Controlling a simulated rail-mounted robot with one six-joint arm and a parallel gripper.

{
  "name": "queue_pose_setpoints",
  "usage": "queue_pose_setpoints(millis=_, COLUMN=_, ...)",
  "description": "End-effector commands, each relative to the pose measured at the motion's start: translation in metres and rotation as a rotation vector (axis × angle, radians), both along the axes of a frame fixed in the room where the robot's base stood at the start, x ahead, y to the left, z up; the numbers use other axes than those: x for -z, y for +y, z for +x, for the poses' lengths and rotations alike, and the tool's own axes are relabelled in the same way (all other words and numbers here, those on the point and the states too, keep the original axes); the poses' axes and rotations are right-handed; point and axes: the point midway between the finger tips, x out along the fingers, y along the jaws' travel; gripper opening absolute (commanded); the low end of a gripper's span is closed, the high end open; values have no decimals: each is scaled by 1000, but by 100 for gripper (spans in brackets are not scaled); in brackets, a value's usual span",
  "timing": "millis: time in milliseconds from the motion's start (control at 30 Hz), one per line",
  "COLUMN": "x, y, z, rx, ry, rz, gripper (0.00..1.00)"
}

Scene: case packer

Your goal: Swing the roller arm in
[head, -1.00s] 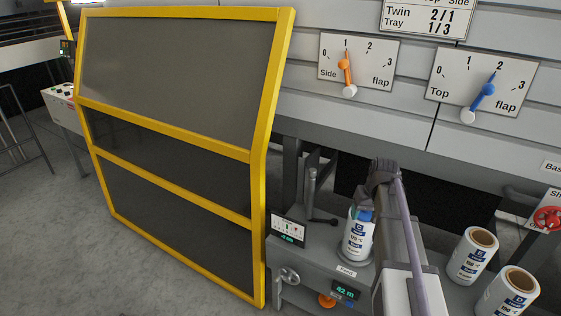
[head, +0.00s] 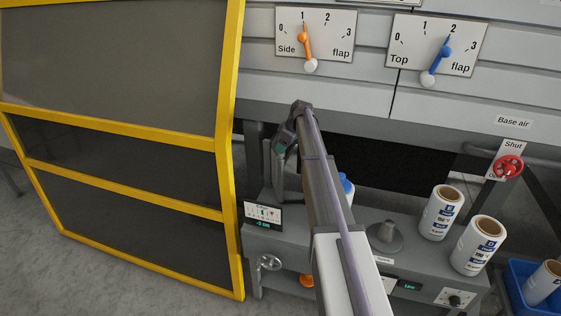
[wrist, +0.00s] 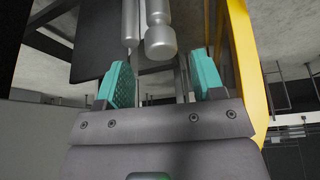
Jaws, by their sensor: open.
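My gripper (head: 284,146) is at the left rear of the grey machine bench in the head view, in front of grey upright posts. Its teal finger pads are apart with nothing between them in the wrist view (wrist: 165,84). Beyond the fingertips, a grey metal rod with a thick rounded end (wrist: 160,38) and a thinner rod (wrist: 131,22) hang down. They look like parts of the roller arm, and they appear apart from both pads. In the head view the upright parts (head: 268,165) are partly hidden by my gripper and forearm.
A yellow-framed dark guard door (head: 228,110) stands close on the left. A white and blue bottle-like roll (head: 346,184) is partly hidden behind my arm.

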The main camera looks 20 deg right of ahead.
Motion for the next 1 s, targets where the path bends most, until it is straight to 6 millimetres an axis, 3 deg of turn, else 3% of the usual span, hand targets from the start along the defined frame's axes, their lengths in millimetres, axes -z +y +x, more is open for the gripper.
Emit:
queue_pose_setpoints(millis=33, x=24, y=3, z=4, rx=-1, ry=0, rz=0, gripper=62)
queue_pose_setpoints(millis=133, x=37, y=8, z=10, rx=0, ry=0, rz=0, gripper=62)
queue_pose_setpoints(millis=467, x=37, y=10, z=12, rx=1, ry=0, rz=0, gripper=61)
queue_pose_setpoints(millis=1000, x=37, y=10, z=12, rx=1, ry=2, rz=0, gripper=9)
